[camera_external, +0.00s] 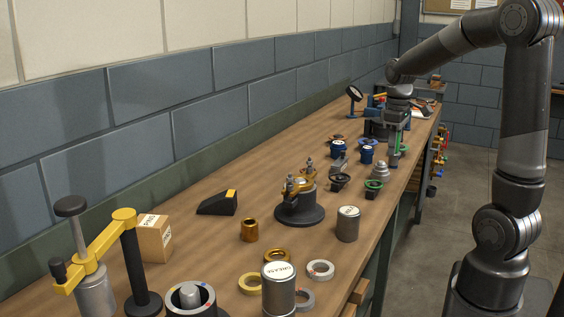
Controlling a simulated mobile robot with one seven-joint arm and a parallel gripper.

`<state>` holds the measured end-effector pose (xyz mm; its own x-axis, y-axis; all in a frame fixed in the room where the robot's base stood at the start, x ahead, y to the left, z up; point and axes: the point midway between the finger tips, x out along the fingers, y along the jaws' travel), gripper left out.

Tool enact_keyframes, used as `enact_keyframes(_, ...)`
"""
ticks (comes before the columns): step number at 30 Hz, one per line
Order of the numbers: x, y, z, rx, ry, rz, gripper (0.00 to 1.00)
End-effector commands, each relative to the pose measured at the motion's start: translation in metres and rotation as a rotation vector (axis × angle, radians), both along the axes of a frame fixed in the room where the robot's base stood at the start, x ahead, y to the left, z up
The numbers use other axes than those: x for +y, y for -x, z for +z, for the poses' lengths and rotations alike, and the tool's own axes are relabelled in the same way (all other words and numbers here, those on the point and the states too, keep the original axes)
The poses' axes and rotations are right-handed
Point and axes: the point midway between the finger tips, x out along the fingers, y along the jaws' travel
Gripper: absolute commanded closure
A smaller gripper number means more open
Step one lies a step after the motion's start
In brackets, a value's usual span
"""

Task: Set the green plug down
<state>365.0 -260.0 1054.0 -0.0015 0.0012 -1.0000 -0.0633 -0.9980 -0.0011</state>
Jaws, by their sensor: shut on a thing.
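My gripper (397,148) points down over the far half of the wooden bench (225,210), near its right edge. It is shut on the green plug (404,148), of which only a small bit of green shows beside the fingers. I cannot tell whether the plug touches the bench top. Another dark part with a green ring (374,184) lies nearer, beside a stepped grey metal piece (379,170).
Blue-topped parts (366,154) stand left of my gripper. A yellow-armed fixture (299,205), a grey can (348,224) and a grease can (279,290) stand nearer. The brick wall (150,105) bounds the bench's left. Some bare bench lies along the wall.

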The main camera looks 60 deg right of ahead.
Motion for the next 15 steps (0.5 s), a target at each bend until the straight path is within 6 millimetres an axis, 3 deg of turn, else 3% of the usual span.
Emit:
enact_keyframes(1,0.0,-0.001,0.015,-0.007,0.004,0.001,0.94)
enact_keyframes(9,0.0,-0.001,0.079,-0.006,0.004,0.0,0.94)
enact_keyframes(12,0.0,-0.001,0.098,-0.005,0.003,0.001,0.94)
enact_keyframes(15,0.009,-0.018,0.097,0.0,0.004,0.072,0.94)
